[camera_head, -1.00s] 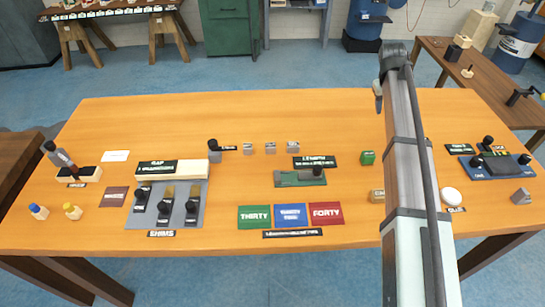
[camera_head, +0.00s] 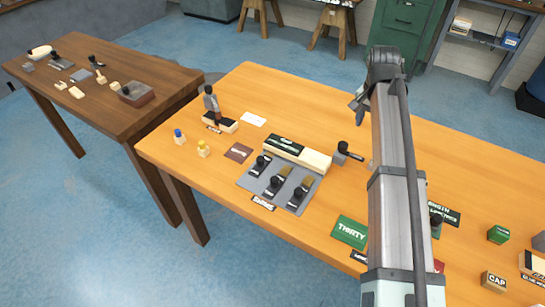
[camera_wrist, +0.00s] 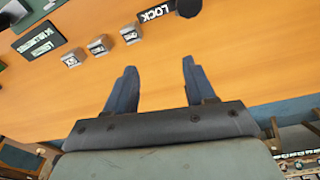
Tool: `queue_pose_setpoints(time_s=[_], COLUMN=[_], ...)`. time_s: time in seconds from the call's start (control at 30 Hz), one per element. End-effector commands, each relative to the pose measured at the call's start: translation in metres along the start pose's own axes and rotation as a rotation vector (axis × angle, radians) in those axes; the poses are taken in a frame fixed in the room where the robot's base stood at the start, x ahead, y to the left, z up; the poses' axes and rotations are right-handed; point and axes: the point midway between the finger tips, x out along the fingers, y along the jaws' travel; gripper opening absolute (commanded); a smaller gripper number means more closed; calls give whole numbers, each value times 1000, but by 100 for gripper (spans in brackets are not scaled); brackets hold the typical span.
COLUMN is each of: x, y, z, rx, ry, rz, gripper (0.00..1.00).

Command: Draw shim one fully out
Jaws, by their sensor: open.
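Three shims with black knobs stand in a row on a grey plate (camera_head: 255,184) in the head view: a left one (camera_head: 262,162), a middle one (camera_head: 271,183) and a right one (camera_head: 297,197). Their small number marks are too blurred to read. A long cream block with a dark label (camera_head: 314,159) lies along the plate's far side. My gripper (camera_head: 359,103) is raised over the table, beyond and right of the shims. In the wrist view my gripper (camera_wrist: 158,66) is open, with nothing between its fingers. The shims are not visible there.
A dark knobbed piece (camera_head: 345,152) stands right of the cream block. An upright handle (camera_head: 211,103) and two small bottles, blue-topped (camera_head: 179,137) and yellow-topped (camera_head: 203,149), are to the left. The wrist view shows a LOCK label (camera_wrist: 155,13) and small grey blocks (camera_wrist: 99,46).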

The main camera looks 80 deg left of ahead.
Motion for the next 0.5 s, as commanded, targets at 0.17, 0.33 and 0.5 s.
queue_pose_setpoints(time_s=[0.17,0.33,0.5], x=[-16,-32,-46], y=[-76,-136,-182], z=[61,123,180], rx=[19,44,66], ry=[-29,-59,-86], rz=[-20,-32,-35], gripper=[54,54,54])
